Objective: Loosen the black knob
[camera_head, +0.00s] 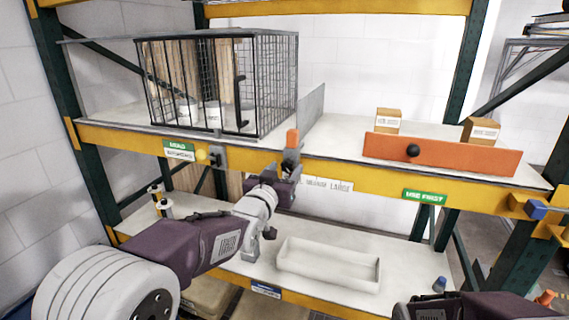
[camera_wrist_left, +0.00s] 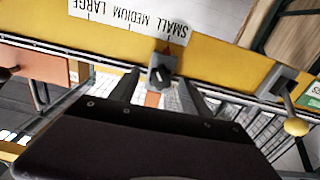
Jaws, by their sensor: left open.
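The black knob (camera_wrist_left: 160,76) sits on a small grey clamp at the yellow beam's front, beside a printed SMALL MEDIUM LARGE scale (camera_wrist_left: 130,15) that appears upside down in the left wrist view. A red pointer above the knob is near SMALL. My left gripper (camera_wrist_left: 160,88) is open, with one finger on each side of the knob; I cannot tell whether either finger touches it. In the head view my left gripper (camera_head: 290,163) is at the beam below the orange block (camera_head: 292,138) and mostly covers the knob. My right arm shows at the lower right, its gripper out of view.
A wire cage (camera_head: 218,82) stands on the upper shelf, left of a grey divider (camera_head: 312,108). A yellow-balled lever (camera_head: 201,156) is left of my gripper. An orange panel (camera_head: 440,154) with another black knob (camera_head: 413,150) is right. A white tray (camera_head: 328,266) lies below.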

